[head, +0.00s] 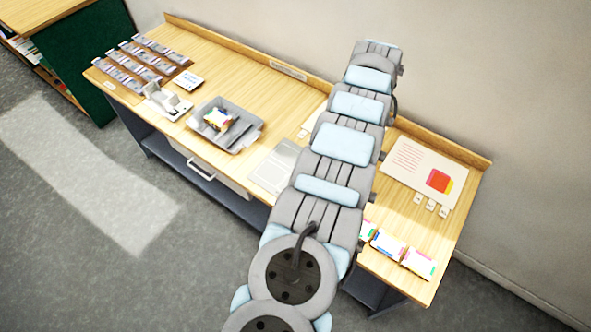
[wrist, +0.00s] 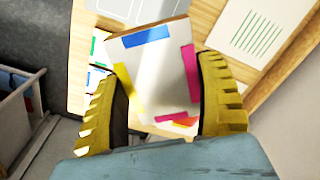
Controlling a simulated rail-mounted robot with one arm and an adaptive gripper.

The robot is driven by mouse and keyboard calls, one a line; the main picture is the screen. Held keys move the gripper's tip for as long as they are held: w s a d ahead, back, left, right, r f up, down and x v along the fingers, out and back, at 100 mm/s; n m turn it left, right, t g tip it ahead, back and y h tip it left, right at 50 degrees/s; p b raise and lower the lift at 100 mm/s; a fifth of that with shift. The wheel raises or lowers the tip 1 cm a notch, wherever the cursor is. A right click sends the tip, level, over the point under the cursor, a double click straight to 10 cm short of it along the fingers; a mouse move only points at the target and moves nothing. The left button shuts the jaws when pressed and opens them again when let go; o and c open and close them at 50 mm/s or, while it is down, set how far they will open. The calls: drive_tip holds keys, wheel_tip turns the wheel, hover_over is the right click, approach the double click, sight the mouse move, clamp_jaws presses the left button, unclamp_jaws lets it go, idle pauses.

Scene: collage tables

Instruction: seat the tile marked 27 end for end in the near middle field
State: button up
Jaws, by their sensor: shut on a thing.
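My gripper (wrist: 160,72) is shut on a white tile (wrist: 155,75) with blue, pink, yellow and red strips along its edges. The tile is held tilted between the two yellow fingers. No number can be read on it, so I cannot tell whether it is the one marked 27. In the head view my arm crosses the table and my gripper cannot be made out. A pale framed panel (head: 272,172) lies left of the arm, partly covered. I cannot tell which place is the near middle field.
A grey tray (head: 254,138) holds a colour-edged tile (head: 217,118). Right of my arm lie a printed sheet (head: 410,163) and colour-edged tiles (head: 419,263) near the front edge. Wood is bare at the back middle.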

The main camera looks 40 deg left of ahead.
drive_tip(key=shift+s+a+f, duration=0.2)
drive_tip(key=shift+a+f, duration=0.05)
drive_tip(key=shift+f, duration=0.1)
drive_tip(key=shift+s+a+f, duration=0.1)
drive_tip(key=shift+a+f, duration=0.05)
drive_tip(key=shift+a, duration=0.15)
drive_tip(key=shift+s+a+f+m, duration=0.1)
drive_tip(key=shift+s+f+m, duration=0.15)
drive_tip(key=shift+m, duration=0.05)
drive_tip(key=shift+w+a+f, duration=0.1)
drive_tip(key=shift+a+f, duration=0.05)
drive_tip(key=shift+a, duration=0.15)
drive_tip(key=shift+s+a+f, duration=0.15)
drive_tip(key=shift+s+f, duration=0.05)
drive_tip(key=shift+f, duration=0.05)
drive_tip(key=shift+s+a+f+m+b, duration=0.2)
drive_tip(key=shift+a+f+m+b, duration=0.05)
drive_tip(key=shift+a+m+b, duration=0.1)
